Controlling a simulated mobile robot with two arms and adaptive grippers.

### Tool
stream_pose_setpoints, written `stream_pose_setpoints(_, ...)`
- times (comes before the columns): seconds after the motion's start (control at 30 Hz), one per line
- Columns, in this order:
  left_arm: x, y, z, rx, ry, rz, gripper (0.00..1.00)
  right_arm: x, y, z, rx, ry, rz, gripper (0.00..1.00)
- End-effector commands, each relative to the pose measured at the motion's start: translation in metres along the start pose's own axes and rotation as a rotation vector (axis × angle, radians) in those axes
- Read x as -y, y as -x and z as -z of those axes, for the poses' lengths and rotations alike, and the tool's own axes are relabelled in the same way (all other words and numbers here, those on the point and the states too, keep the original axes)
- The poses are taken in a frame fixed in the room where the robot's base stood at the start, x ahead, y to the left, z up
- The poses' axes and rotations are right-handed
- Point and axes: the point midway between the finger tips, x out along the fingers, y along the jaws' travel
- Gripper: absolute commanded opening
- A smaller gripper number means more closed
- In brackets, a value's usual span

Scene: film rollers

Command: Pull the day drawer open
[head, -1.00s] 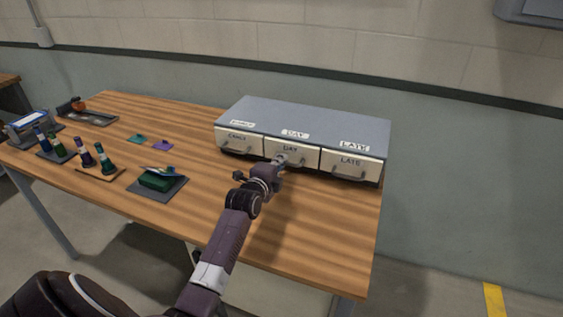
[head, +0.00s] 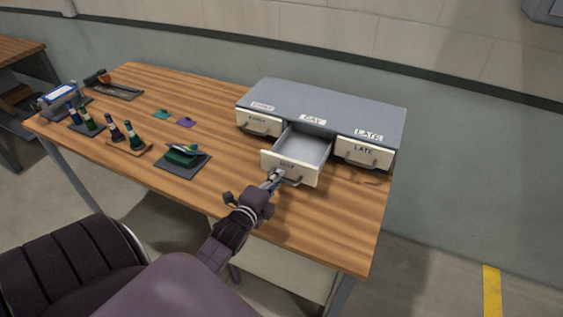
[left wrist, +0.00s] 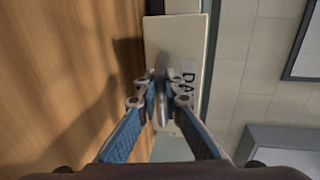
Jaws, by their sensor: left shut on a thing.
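The day drawer (head: 309,172) is the middle one of three in a grey-topped cabinet (head: 330,107) on the table. It is pulled well out, and its light grey inside looks empty. My left gripper (head: 275,180) is at its front, shut on the drawer's handle. In the left wrist view the fingers (left wrist: 162,100) close around the grey handle (left wrist: 160,78), with the cream drawer front (left wrist: 192,40) behind and part of its label showing. My right gripper is not in view.
The early drawer (head: 258,123) and late drawer (head: 364,153) are closed on either side. Several dark bottles (head: 134,134), a green pad on a dark tray (head: 196,163) and small teal and purple pieces (head: 186,122) lie to the left. Bare wooden table (head: 315,225) lies in front of the drawer.

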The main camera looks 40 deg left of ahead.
Motion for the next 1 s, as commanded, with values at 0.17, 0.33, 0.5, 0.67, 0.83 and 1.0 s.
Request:
stream_pose_setpoints(0.17, -0.001, 0.002, 0.000, 0.000, 0.001, 0.000, 0.00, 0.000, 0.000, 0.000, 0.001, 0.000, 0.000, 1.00)
stream_pose_setpoints(0.33, -0.001, 0.001, 0.000, 0.000, 0.001, 0.000, 0.00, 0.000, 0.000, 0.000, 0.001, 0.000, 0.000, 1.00)
stream_pose_setpoints(0.5, -0.001, 0.001, 0.000, 0.000, 0.001, 0.000, 0.15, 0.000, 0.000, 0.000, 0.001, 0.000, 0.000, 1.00)
stream_pose_setpoints(0.67, -0.001, 0.001, 0.000, 0.000, 0.000, 0.000, 0.15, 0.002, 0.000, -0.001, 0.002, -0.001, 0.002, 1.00)
stream_pose_setpoints(0.83, -0.002, 0.011, 0.000, 0.000, 0.001, -0.001, 0.15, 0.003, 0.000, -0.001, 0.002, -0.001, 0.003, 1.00)
stream_pose_setpoints(1.0, -0.002, 0.040, 0.000, 0.001, -0.001, -0.003, 0.15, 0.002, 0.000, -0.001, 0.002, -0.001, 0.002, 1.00)
